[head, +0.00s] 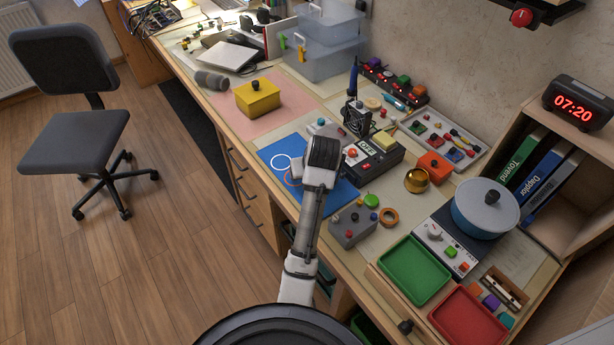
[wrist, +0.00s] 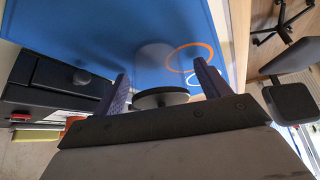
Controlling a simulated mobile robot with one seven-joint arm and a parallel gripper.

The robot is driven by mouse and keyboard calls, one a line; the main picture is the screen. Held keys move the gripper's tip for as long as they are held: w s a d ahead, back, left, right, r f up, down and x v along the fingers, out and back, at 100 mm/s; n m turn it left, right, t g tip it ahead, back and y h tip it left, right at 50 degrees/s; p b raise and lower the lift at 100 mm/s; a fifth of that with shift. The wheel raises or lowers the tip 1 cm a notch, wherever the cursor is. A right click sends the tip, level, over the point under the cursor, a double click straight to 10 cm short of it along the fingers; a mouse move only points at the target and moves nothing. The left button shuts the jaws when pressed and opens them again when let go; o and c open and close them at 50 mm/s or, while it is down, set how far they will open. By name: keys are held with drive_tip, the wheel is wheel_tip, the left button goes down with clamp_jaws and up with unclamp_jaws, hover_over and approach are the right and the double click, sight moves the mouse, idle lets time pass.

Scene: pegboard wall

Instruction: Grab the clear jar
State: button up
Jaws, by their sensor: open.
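The clear jar (wrist: 153,54) shows in the wrist view as a faint see-through body with a dark round lid (wrist: 160,98). It is over the blue mat (wrist: 100,25), between the two fingers of my open gripper (wrist: 161,75). I see gaps at both sides of the lid, so the fingers do not appear to grip it. In the head view my gripper (head: 300,168) is low over the blue mat (head: 343,196), and my arm hides most of the jar there.
A black box with an OFF label (head: 385,160) stands right of my gripper. A grey box with knobs (head: 350,228) is in front. A yellow box (head: 257,97) sits farther back on a pink mat. Green (head: 414,270) and red (head: 468,318) trays lie at the near right.

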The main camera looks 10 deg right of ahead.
drive_tip(key=shift+s+r, duration=0.2)
drive_tip(key=shift+r, duration=0.05)
drive_tip(key=shift+c, duration=0.2)
drive_tip(key=shift+f, duration=0.1)
drive_tip(key=c, duration=1.3)
